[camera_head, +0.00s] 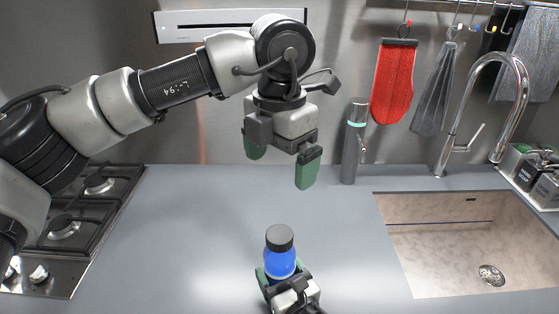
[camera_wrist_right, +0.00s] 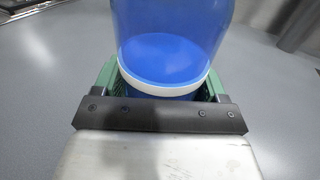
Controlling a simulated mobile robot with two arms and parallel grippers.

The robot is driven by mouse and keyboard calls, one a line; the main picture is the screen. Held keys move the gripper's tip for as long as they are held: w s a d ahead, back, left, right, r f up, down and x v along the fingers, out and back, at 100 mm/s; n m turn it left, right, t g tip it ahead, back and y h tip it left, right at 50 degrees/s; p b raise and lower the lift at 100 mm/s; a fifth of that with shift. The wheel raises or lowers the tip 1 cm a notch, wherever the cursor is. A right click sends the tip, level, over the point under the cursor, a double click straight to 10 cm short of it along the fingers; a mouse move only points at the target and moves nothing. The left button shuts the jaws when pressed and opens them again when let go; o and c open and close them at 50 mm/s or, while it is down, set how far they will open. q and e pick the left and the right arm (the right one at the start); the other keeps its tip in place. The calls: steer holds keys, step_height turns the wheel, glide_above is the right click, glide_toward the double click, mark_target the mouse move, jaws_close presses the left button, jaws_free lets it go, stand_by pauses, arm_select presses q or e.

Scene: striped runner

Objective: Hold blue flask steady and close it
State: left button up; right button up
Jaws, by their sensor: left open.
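The blue flask (camera_head: 280,263) stands upright at the front middle of the counter, with a dark cap (camera_head: 279,237) on its top. I cannot tell whether the cap is tight. In the right wrist view the flask's clear blue body (camera_wrist_right: 170,55) with a white band fills the space between the fingers. My right gripper (camera_head: 283,277) is shut on the flask from the near side, green fingers on both its sides; it also shows in the right wrist view (camera_wrist_right: 160,92). My left gripper (camera_head: 281,160) is open and empty, above and beyond the flask, fingers pointing down.
A gas hob (camera_head: 95,205) lies at the left and a sink (camera_head: 470,235) with a tall tap (camera_head: 462,115) at the right. A grey bottle (camera_head: 351,150) stands at the back wall. A red mitt (camera_head: 394,85) and towels hang above. The counter (camera_head: 185,225) around the flask is clear.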

steer(key=o, duration=0.4)
steer(key=b+v, duration=0.1)
steer(key=v, duration=0.8)
steer(key=shift+s+d+f+b, duration=0.1)
steer(key=shift+s+b, duration=0.1)
steer(key=shift+b, duration=0.15)
steer(key=shift+s+d, duration=0.3)
steer(key=shift+s, duration=0.3)
